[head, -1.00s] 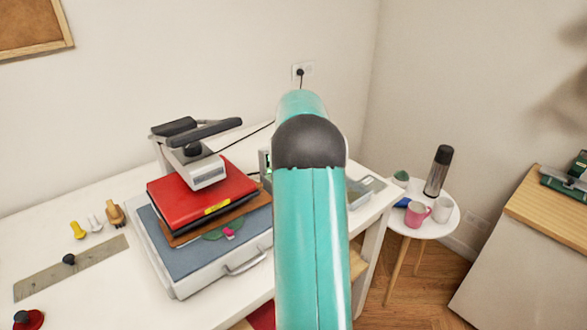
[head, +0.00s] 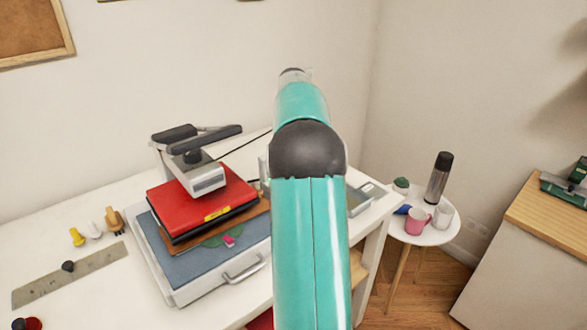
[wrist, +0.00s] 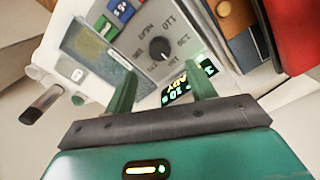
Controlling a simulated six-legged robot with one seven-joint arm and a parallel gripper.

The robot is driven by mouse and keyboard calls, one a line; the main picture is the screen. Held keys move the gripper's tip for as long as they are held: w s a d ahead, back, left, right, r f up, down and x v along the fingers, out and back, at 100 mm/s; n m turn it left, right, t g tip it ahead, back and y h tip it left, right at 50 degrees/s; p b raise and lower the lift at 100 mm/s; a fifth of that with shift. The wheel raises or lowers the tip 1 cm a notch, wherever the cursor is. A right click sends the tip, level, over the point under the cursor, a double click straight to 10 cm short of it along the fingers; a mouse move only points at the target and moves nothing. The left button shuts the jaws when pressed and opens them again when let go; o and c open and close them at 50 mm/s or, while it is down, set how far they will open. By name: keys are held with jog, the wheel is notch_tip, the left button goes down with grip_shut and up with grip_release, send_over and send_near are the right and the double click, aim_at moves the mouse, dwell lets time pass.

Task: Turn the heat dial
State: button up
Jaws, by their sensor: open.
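The heat dial (wrist: 160,49) is a round black knob with a light pointer mark. It sits on a grey panel with printed numbers around it, in the upper middle of the wrist view. A green lit display (wrist: 180,90) is beside the dial on the same unit. My gripper (wrist: 158,82) is open and empty, its two green fingers pointing toward the panel, one on each side of the dial's line. I cannot tell how far the fingertips are from the dial. In the head view my arm hides the dial and gripper.
A round side table (head: 425,238) holds cups and a flask.

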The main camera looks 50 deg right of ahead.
notch_tip(320, 180, up, 6)
jog(key=shift+f, duration=0.1)
jog(key=shift+s, duration=0.1)
dwell(0.7)
